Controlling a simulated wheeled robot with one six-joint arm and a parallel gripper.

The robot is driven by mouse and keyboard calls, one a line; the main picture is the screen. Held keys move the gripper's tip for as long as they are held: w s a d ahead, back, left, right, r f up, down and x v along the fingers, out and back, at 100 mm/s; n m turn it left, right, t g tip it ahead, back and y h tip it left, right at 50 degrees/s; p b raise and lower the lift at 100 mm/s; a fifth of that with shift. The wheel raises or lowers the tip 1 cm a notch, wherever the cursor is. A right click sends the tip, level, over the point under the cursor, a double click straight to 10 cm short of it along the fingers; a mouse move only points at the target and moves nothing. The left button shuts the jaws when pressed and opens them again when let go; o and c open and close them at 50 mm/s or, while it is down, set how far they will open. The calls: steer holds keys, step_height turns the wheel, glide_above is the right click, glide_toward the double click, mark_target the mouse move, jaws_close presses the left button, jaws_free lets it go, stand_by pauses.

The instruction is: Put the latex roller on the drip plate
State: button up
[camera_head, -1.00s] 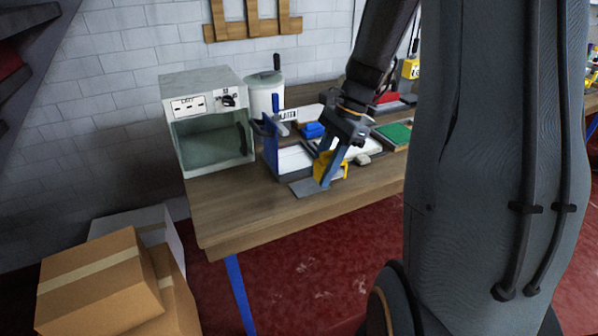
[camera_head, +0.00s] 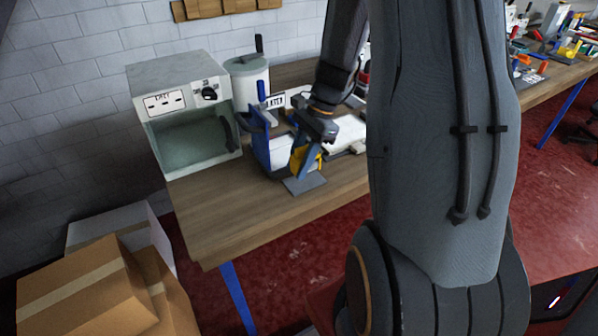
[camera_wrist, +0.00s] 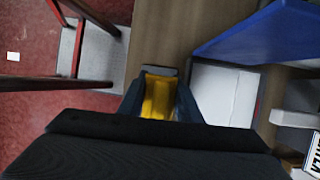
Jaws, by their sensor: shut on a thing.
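My gripper (camera_head: 301,166) is shut on a yellow thing, which I take for the latex roller (camera_head: 311,160). In the wrist view, the yellow roller (camera_wrist: 158,98) sits between the two dark fingers (camera_wrist: 158,105). A flat grey plate, likely the drip plate (camera_head: 306,184), lies on the wooden tabletop near the front edge. The fingertips are just above or at the plate in the head view; I cannot tell whether they touch. A small grey edge (camera_wrist: 161,70) shows beyond the roller in the wrist view.
A blue-and-white holder (camera_head: 263,140) stands close to the left of my gripper; its blue panel (camera_wrist: 250,32) shows in the wrist view. A grey-green oven-like box (camera_head: 165,85) and a lidded pot (camera_head: 248,82) stand behind. Bare tabletop (camera_head: 225,205) lies front left. Cartons (camera_head: 85,285) stand on the floor.

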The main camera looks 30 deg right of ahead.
steer(key=shift+f+p, duration=0.35)
steer(key=shift+f, duration=1.4)
steer(key=shift+f, duration=0.15)
steer(key=o, duration=1.1)
